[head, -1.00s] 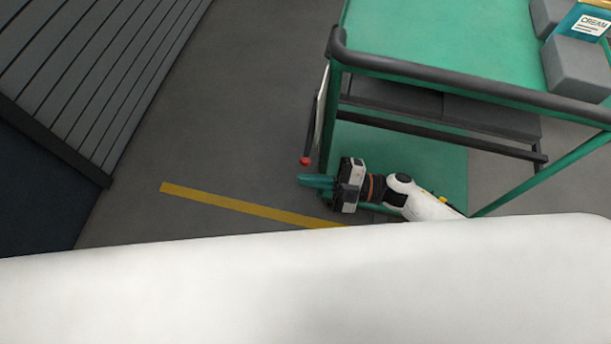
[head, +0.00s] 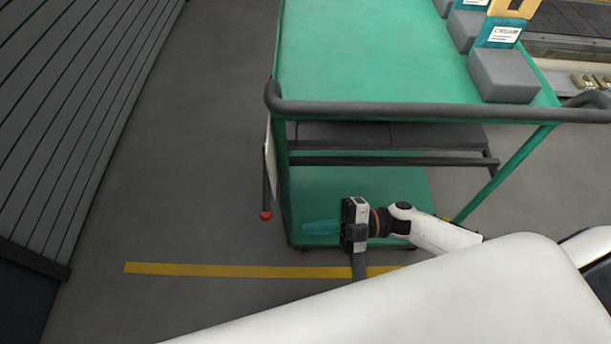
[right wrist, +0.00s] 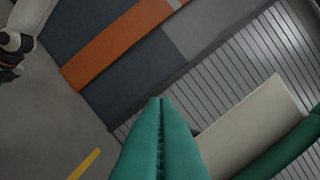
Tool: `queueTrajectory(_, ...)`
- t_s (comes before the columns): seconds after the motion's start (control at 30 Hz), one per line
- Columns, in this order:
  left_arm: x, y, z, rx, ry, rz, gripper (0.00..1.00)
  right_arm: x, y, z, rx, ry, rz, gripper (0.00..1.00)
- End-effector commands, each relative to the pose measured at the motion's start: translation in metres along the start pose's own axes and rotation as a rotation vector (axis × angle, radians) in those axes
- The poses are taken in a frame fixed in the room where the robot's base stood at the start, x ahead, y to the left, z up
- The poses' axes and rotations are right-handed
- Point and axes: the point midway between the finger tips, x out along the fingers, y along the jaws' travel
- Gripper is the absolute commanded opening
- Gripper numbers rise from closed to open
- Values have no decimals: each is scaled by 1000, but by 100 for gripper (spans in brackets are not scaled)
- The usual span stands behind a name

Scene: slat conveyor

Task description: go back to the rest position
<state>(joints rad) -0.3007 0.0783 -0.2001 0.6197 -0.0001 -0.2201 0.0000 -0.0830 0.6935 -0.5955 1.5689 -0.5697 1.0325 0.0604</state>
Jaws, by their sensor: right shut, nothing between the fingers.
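My right gripper (head: 308,228) is in the lower middle of the head view, its teal fingers pointing left. It is low, in front of the green trolley's lower shelf (head: 360,190). In the right wrist view its two teal fingers (right wrist: 160,103) lie together along their length, shut with nothing between them. My right arm runs off to the right behind a large white part of my own body, which hides much of the foreground. My left gripper does not show in the head view.
The trolley's green top (head: 380,55) and dark handle (head: 430,108) are above the right gripper. A slatted surface (head: 60,110) is at left. Grey floor with a yellow line (head: 200,269) lies between.

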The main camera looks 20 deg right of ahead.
Motion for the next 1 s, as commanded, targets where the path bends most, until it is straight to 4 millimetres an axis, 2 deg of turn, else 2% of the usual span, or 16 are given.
queueTrajectory(0.17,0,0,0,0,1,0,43,0,0,0,0,0,0,0)
queueTrajectory(0.27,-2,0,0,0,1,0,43,-1,0,-7,13,31,-18,0)
queueTrajectory(0.37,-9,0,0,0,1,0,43,-8,0,-37,69,167,-87,0)
queueTrajectory(0.47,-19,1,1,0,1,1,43,-32,13,-88,191,421,-203,0)
queueTrajectory(0.5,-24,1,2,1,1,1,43,-48,26,-109,258,544,-251,0)
queueTrajectory(0.57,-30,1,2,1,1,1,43,-74,53,-136,368,727,-316,0)
queueTrajectory(0.6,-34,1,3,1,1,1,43,-93,75,-148,445,843,-350,0)
queueTrajectory(0.67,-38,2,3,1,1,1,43,-119,112,-159,561,1004,-389,0)
queueTrajectory(0.7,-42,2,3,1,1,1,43,-134,139,-161,639,1105,-408,0)
queueTrajectory(0.77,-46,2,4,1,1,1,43,-155,180,-158,755,1244,-425,0)
queueTrajectory(0.8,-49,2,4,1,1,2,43,-166,209,-151,834,1331,-429,0)
queueTrajectory(0.87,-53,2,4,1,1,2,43,-180,251,-137,950,1450,-430,0)
queueTrajectory(0.9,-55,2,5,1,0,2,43,-187,276,-125,1025,1521,-426,0)
queueTrajectory(1.0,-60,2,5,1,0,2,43,-196,334,-90,1195,1671,-403,0)
